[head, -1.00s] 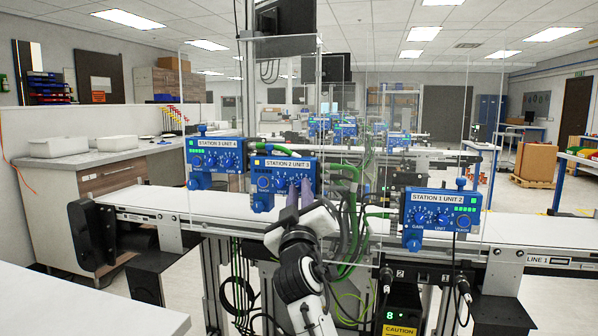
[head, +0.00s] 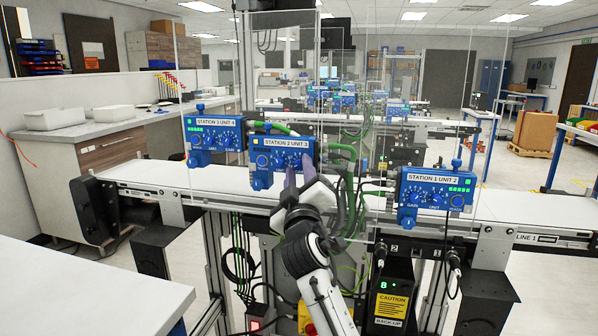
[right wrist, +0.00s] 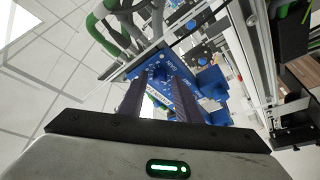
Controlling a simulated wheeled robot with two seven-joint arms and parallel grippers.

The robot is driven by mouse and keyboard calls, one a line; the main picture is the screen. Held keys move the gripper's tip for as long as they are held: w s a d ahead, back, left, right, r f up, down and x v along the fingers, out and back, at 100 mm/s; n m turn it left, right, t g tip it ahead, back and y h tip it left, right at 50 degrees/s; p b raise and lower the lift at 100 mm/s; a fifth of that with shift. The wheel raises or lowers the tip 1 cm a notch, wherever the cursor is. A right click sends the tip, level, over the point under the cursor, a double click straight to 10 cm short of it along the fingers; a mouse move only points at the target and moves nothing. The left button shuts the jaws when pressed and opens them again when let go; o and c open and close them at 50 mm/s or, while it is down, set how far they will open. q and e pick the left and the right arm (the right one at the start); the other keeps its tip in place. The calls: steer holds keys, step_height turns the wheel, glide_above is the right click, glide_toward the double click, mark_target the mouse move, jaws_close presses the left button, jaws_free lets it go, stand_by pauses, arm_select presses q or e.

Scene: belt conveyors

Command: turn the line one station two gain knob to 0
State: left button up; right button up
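The blue station 2 control box (head: 266,174) hangs on the near line, left of centre in the head view, labelled "STATION 2 UNIT 3". A row of small blue knobs (head: 287,160) is on its face; their pointer settings are too small to read. My right gripper (head: 298,172) is in front of the box's right part and hides some of its face. Its two fingers are apart, with a gap between. In the right wrist view the fingers (right wrist: 158,76) reach to the blue panel (right wrist: 146,62); I cannot tell whether they touch a knob. My left gripper is out of view.
Similar blue boxes hang close by: station 3 (head: 213,140) to the left and station 1 (head: 436,194) to the right. Green and grey cables (head: 342,152) run beside my right gripper. A clear guard panel and the white belt (head: 150,176) lie around the boxes.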

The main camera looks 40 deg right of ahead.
steer(key=shift+a, duration=0.1)
steer(key=b+v, duration=0.1)
steer(key=v, duration=0.9)
steer(key=shift+s+b, duration=0.15)
steer(key=shift+b, duration=0.2)
steer(key=s+a+f+n+g+y, duration=0.1)
steer(key=s+a+f+y, duration=0.2)
steer(key=f, duration=0.7)
steer(key=s+a+f+g+y, duration=0.1)
steer(key=a+f+g+y, duration=0.2)
steer(key=f, duration=0.7)
steer(key=s+a+f+n+y, duration=0.1)
steer(key=s+a+f+y, duration=0.3)
steer(key=f, duration=0.7)
steer(key=s+a+f+g+y, duration=0.1)
steer(key=s+a+f, duration=0.2)
steer(key=s+f, duration=0.3)
steer(key=s+a+f+m+g+y, duration=0.1)
steer(key=s+a+f+g, duration=0.1)
steer(key=s+f, duration=0.4)
steer(key=s+a+f+m+g+y, duration=0.1)
steer(key=s+a+f+g, duration=0.1)
steer(key=s+a+f, duration=0.2)
steer(key=s+f, duration=0.2)
steer(key=shift+s+a+y, duration=0.35)
steer(key=shift+y, duration=0.05)
steer(key=shift+c, duration=0.5)
